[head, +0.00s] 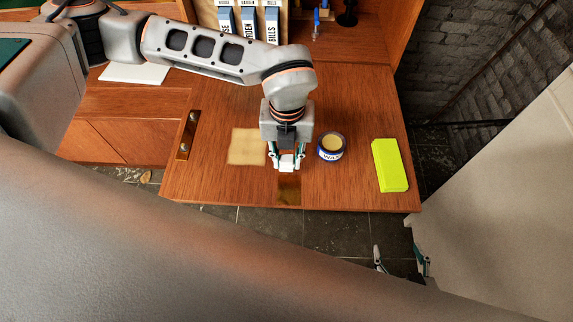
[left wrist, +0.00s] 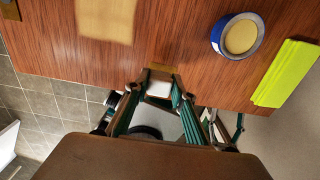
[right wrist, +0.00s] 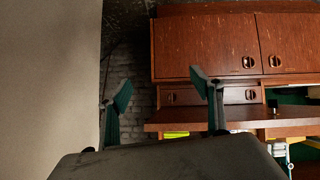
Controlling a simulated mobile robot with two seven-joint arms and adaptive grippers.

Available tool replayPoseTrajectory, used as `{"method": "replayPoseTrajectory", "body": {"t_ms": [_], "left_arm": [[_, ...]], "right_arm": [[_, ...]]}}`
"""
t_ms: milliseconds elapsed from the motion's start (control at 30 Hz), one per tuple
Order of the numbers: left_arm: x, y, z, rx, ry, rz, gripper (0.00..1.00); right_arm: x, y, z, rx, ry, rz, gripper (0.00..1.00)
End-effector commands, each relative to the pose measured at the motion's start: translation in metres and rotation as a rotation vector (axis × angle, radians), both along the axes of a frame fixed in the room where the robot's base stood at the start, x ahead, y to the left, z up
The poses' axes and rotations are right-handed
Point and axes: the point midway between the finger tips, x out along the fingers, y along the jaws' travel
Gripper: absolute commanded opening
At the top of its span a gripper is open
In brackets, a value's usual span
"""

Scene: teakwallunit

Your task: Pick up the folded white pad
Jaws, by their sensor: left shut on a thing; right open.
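The folded white pad (head: 287,163) is between the fingertips of my left gripper (head: 286,160), near the front edge of the wooden desk flap (head: 345,187). My left gripper is shut on it. In the left wrist view the small white pad (left wrist: 159,88) shows between the fingertips, in front of a brass plate. I cannot tell whether the pad touches the wood or is just above it. My right gripper (head: 401,262) is open and empty, beyond the desk's front edge at the lower right. In the right wrist view its two fingers (right wrist: 163,103) stand wide apart.
A tan cloth square (head: 247,147) lies left of the left gripper. A round wax tin (head: 331,147) stands close on its right. A yellow-green block (head: 390,165) lies further right. Blue-labelled binders (head: 248,22) stand behind. A brass plate (head: 289,190) is at the front edge.

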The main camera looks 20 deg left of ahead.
Motion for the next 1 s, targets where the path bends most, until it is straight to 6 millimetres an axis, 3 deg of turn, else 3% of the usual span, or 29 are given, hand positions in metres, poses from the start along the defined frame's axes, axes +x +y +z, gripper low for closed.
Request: {"method": "replayPoseTrajectory", "body": {"t_ms": [33,200,500,700,1000], "left_arm": [[0.002,0.000,0.017,-0.001,-0.008,0.000,0.06],[0.002,0.000,0.066,-0.001,-0.008,0.000,0.06],[0.001,0.000,0.126,0.000,-0.004,0.000,0.06],[0.000,0.000,0.143,0.000,-0.001,0.001,0.06],[0.000,0.000,0.145,0.000,0.000,0.000,0.06]], "right_arm": [[0.001,0.000,0.004,0.002,-0.003,0.000,0.65],[0.002,0.002,0.008,0.007,-0.004,0.000,0.65],[-0.001,0.003,0.008,0.013,0.001,0.000,0.65],[-0.004,0.003,0.005,0.012,0.009,0.000,0.65],[-0.004,0.003,0.004,0.011,0.010,-0.001,0.65]]}}
